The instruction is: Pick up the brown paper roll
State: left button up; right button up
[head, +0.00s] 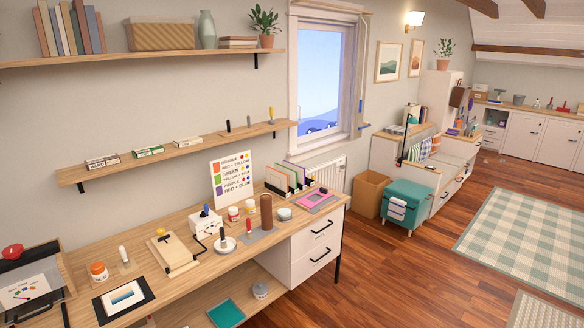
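A brown cylinder that looks like the brown paper roll (266,212) stands upright on the wooden desk (185,273), towards its right end. It stands on or beside a grey mat (259,234). A white-lidded jar (250,207) is just left of it and a small pale round dish (285,214) just right of it. Neither of my grippers shows in the head view.
A small red-handled tool (249,226) stands in front of the roll. A white box (205,222) and a dish with a dark-handled tool (224,244) are to its left. A file rack (284,181) stands behind. Wooden floor (385,270) right of the desk is clear.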

aim_at(265, 200)
jog(key=i, duration=2.6)
jog(key=u, duration=1.1)
